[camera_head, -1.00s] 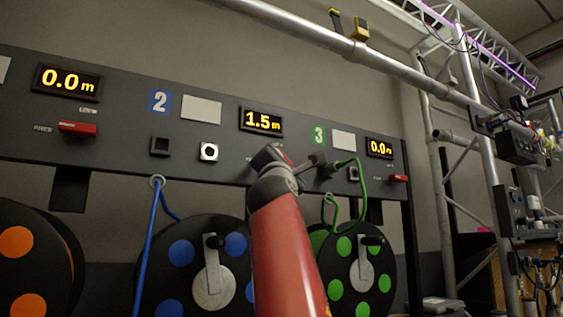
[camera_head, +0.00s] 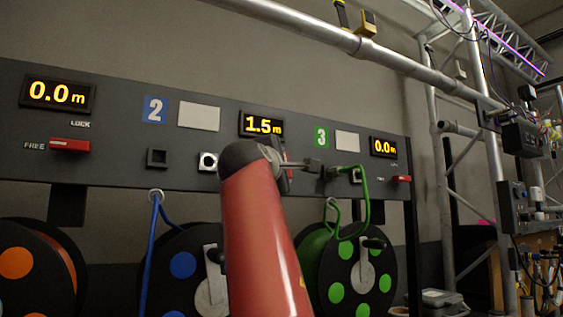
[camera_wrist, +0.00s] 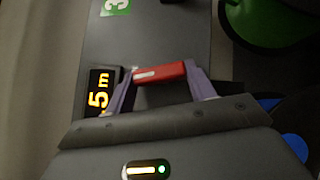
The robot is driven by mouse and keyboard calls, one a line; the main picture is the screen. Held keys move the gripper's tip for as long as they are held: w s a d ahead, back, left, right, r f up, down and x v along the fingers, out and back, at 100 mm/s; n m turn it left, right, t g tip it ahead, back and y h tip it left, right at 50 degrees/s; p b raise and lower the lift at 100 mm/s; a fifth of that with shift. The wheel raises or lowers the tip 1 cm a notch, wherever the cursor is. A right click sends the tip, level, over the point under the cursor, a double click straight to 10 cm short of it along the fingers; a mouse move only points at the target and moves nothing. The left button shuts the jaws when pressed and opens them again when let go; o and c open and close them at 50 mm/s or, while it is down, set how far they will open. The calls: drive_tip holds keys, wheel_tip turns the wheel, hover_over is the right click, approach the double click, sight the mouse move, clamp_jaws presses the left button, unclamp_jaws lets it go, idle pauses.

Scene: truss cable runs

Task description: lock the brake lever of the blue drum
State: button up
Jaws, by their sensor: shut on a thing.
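The blue drum (camera_head: 170,285) hangs below the panel's 2 label, partly hidden by my red arm in the head view. Its red brake lever (camera_wrist: 158,73) sits beside the 1.5 m display (camera_head: 261,124). In the wrist view my gripper (camera_wrist: 160,75) is shut on the lever, with a purple finger at each end of it. In the head view only a thin red strip of the lever (camera_head: 286,150) shows beside my wrist, and it stands about upright. Its LOCK and FREE marks are hidden.
The orange drum's lever (camera_head: 70,145) lies level by its FREE mark. A green cable (camera_head: 366,205) loops from a plug close to the right of my wrist, above the green drum (camera_head: 325,265). A blue cable (camera_head: 151,240) hangs at left. A truss (camera_head: 470,150) stands at right.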

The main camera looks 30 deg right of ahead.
idle(0.4)
drive_tip(key=o, duration=1)
drive_tip(key=b+v, duration=0.4)
drive_tip(key=v, duration=0.3)
drive_tip(key=shift+s+a+f, duration=0.1)
drive_tip(key=shift+s+a, duration=0.15)
drive_tip(key=shift+s, duration=0.05)
